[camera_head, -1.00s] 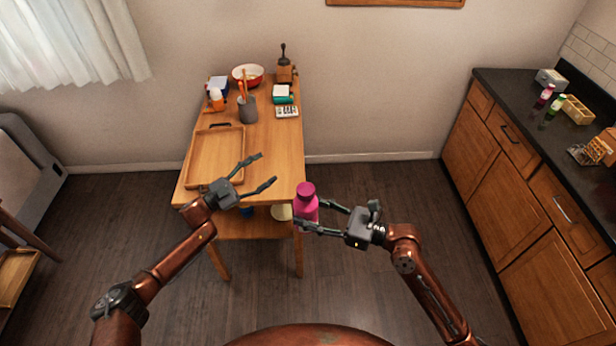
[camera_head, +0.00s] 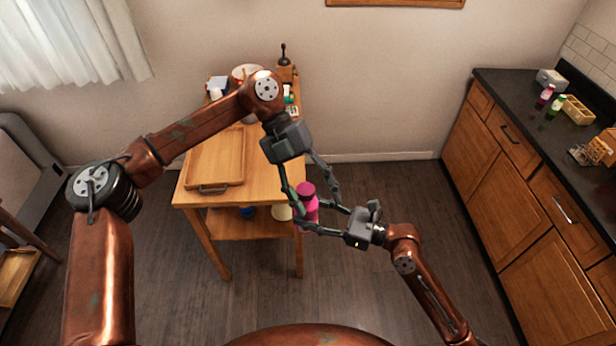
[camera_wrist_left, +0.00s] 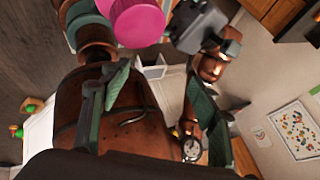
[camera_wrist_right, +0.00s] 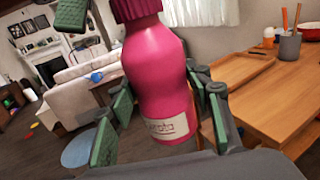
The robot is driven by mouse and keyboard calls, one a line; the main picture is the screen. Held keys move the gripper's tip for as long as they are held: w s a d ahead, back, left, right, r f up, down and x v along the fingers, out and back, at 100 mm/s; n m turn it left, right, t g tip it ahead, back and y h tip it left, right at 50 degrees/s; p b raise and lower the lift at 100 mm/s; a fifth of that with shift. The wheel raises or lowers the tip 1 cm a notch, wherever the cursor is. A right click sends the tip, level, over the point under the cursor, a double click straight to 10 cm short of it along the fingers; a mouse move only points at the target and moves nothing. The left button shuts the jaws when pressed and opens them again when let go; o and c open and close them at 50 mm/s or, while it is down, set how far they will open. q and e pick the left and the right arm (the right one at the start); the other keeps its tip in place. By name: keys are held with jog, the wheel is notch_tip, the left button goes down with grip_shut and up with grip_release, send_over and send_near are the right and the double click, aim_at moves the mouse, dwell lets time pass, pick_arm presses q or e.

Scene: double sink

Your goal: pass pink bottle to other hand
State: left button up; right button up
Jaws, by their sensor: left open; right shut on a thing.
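The pink bottle (camera_head: 307,208) is upright in the air in front of the wooden table's right front corner. My right gripper (camera_head: 312,217) is shut on it from the right. In the right wrist view the bottle (camera_wrist_right: 160,80) stands between the fingers, with a dark pink cap and a white label low on its body. My left gripper (camera_head: 310,197) is open, pointing down, with its fingers beside the bottle's upper part. In the left wrist view the bottle's round pink end (camera_wrist_left: 135,22) shows at the top, beyond the left fingers. Whether the left fingers touch it I cannot tell.
The wooden table (camera_head: 262,180) holds a wooden tray (camera_head: 216,160) and several items at its back, partly hidden by my left arm. A dark counter (camera_head: 540,110) with small bottles and a crate runs along the right. Open floor lies between table and counter.

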aim_at(310, 209)
pick_arm(q)
jog(key=w+t+y, duration=0.2)
jog(key=t+y, duration=0.1)
jog(key=w+t+y, duration=0.1)
jog(key=w+t, duration=0.1)
jog(key=shift+w+a+r+n+y, duration=0.1)
jog(key=shift+a+r+n+y, duration=0.2)
jog(key=shift+a+r+y, duration=0.1)
pick_arm(e)
jog(key=shift+d, duration=0.15)
pick_arm(q)
jog(key=shift+w+a+r+t, duration=0.1)
jog(key=shift+w+r+t, duration=0.05)
jog(key=shift+w+t, duration=0.15)
jog(key=shift+w+a, duration=0.1)
notch_tip(310, 209, down, 12)
jog(key=shift+r, duration=0.1)
pick_arm(e)
jog(key=shift+r, duration=0.1)
pick_arm(q)
jog(key=shift+c, duration=0.7)
